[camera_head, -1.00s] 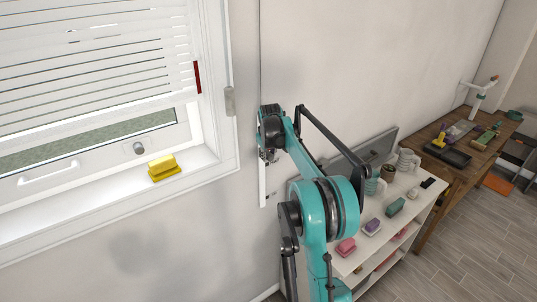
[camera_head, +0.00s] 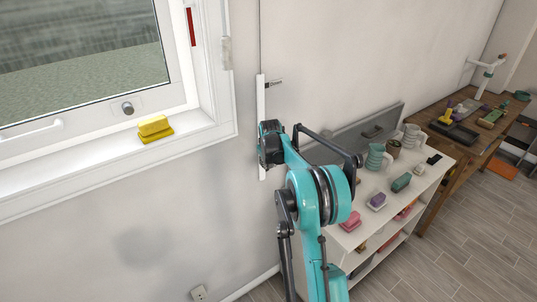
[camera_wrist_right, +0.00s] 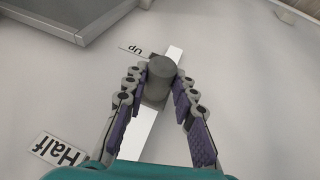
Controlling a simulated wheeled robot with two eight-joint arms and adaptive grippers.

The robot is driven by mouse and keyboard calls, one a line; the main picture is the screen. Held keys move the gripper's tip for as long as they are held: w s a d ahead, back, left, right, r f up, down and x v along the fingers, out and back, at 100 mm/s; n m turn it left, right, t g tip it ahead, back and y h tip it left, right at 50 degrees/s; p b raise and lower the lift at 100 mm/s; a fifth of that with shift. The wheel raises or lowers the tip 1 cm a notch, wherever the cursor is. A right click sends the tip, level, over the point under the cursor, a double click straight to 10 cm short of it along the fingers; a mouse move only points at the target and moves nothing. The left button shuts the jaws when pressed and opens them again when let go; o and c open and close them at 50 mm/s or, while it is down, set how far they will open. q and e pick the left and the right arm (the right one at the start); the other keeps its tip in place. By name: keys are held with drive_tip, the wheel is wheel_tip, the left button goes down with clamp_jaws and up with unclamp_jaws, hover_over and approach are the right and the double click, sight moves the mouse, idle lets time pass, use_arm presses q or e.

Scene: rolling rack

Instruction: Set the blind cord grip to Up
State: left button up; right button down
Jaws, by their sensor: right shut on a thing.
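The blind cord grip (camera_wrist_right: 160,72) is a grey cylinder on a white vertical rail (camera_wrist_right: 138,135) in the right wrist view. My right gripper (camera_wrist_right: 160,84) is shut on it, one purple-padded finger on each side. The "Up" label (camera_wrist_right: 131,50) is on the wall beside the grip, almost level with it. The "Half" label (camera_wrist_right: 60,149) lies further back along the rail. In the head view the rail (camera_head: 261,100) stands right of the window, and my right gripper (camera_head: 262,150) is at its lower part, hiding the grip. The window pane (camera_head: 80,60) shows no blind slats. My left gripper is out of view.
A yellow sponge-like object (camera_head: 155,127) sits on the window sill (camera_head: 190,138). Right of my arm stands a white shelf (camera_head: 435,165) with cups and several small blocks. A wooden table (camera_head: 470,150) is further right.

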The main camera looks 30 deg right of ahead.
wheel_tip(320, 180, down, 9)
drive_tip(key=b, duration=0.4)
drive_tip(key=shift+s+a+f, duration=0.1)
drive_tip(key=shift+f, duration=0.05)
drive_tip(key=c, duration=1.3)
unclamp_jaws()
drive_tip(key=shift+c, duration=0.2)
drive_tip(key=shift+o, duration=0.6)
drive_tip(key=v, duration=1.2)
